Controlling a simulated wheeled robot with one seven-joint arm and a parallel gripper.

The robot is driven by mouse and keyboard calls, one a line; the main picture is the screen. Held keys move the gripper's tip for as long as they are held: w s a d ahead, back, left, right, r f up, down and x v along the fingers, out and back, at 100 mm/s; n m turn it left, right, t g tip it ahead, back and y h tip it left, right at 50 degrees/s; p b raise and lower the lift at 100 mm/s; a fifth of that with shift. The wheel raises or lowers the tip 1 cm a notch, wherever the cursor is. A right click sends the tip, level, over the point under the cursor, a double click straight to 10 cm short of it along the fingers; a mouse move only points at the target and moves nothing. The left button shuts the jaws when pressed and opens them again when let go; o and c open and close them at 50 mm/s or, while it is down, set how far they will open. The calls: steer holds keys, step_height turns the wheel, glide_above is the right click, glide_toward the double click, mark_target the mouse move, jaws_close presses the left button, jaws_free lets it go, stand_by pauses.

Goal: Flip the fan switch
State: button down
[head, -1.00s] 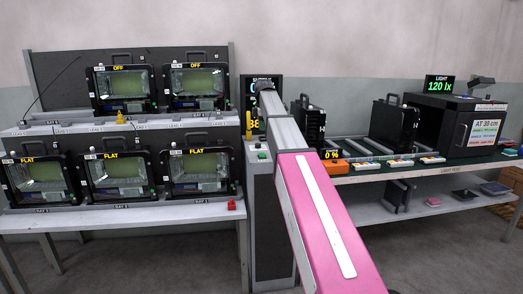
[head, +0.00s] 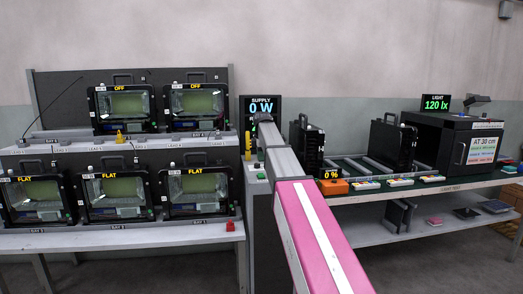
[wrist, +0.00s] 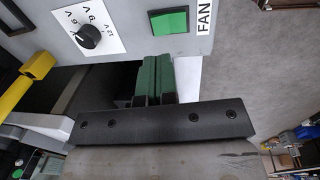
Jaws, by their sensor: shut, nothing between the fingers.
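The fan switch is a green square rocker (wrist: 169,20) in a black frame on a grey panel, beside a white FAN label (wrist: 204,16), at the top of the wrist view. My gripper (wrist: 153,60) has green fingers pressed together with nothing between them. In the wrist picture the fingertips sit just below the switch and look apart from it; the depth gap is hard to judge. In the head view my arm hides the gripper.
A black dial knob (wrist: 88,36) is left of the switch, and a yellow part (wrist: 25,80) is at the far left. Floor shows at the wrist view's right.

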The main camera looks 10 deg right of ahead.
mark_target(261, 175)
steer(key=f, duration=0.7)
steer(key=shift+w+f, duration=0.2)
steer(key=shift+w, duration=0.2)
steer(key=shift+w+f, duration=0.1)
steer(key=shift+f, duration=0.1)
steer(key=shift+s, duration=0.25)
steer(key=shift+s+r, duration=0.2)
steer(key=shift+s, duration=0.35)
steer(key=shift+r, duration=0.1)
